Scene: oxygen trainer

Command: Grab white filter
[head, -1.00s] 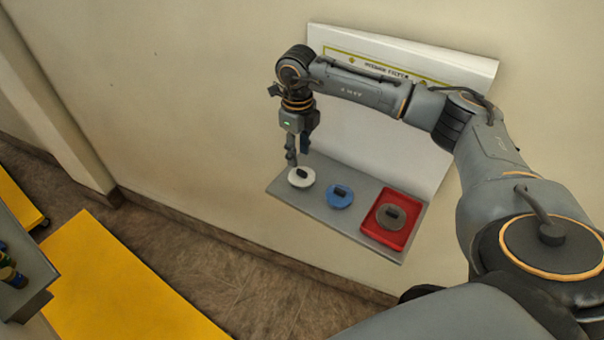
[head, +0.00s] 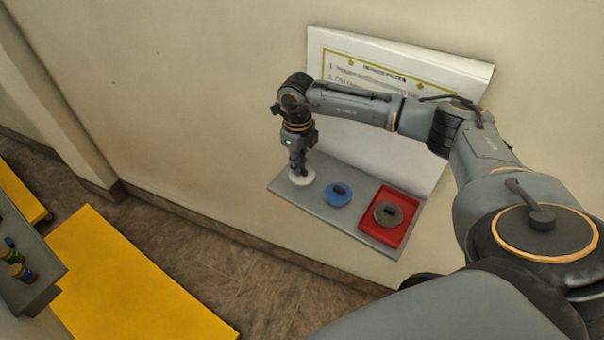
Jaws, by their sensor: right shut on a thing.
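The white filter (head: 308,180) is a round disc at the left end of a grey wall shelf (head: 320,209). My right gripper (head: 299,172) points down over it and is shut on it; the fingers hide the filter's dark handle. The filter appears to be still at shelf level. My left gripper is not in view.
A blue filter (head: 338,202) with a dark handle lies right of the white one. A brown-grey filter (head: 388,214) lies in a red tray (head: 377,239) at the shelf's right end. A white instruction board (head: 470,68) stands behind. A yellow platform (head: 130,280) is lower left.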

